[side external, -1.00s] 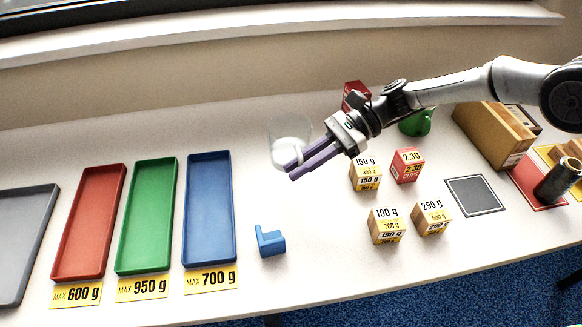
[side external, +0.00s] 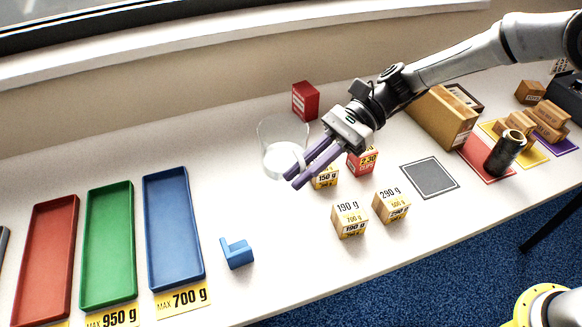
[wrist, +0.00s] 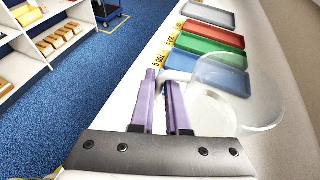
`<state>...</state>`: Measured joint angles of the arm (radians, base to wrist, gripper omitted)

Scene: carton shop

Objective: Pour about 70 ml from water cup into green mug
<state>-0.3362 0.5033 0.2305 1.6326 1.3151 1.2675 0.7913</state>
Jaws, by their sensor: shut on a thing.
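The water cup (side external: 284,135) is clear, with pale contents low inside; in the side view it looks about upright. It also shows in the wrist view (wrist: 240,95), to the right of the fingers. My gripper (side external: 297,178) has purple fingers shut on the cup at its near side, seemingly on its handle. In the wrist view my gripper (wrist: 163,78) has a pale part of the cup at the fingertips. I cannot tell the cup's height above the table. The green mug is not visible now; my gripper and wrist probably hide it.
Number-marked blocks (side external: 350,220) stand below and right of my gripper. A red box (side external: 305,101) stands behind. A blue bracket (side external: 237,253) and the blue tray (side external: 173,230) are to the left. A cardboard box (side external: 440,118) stands right. The table between tray and cup is clear.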

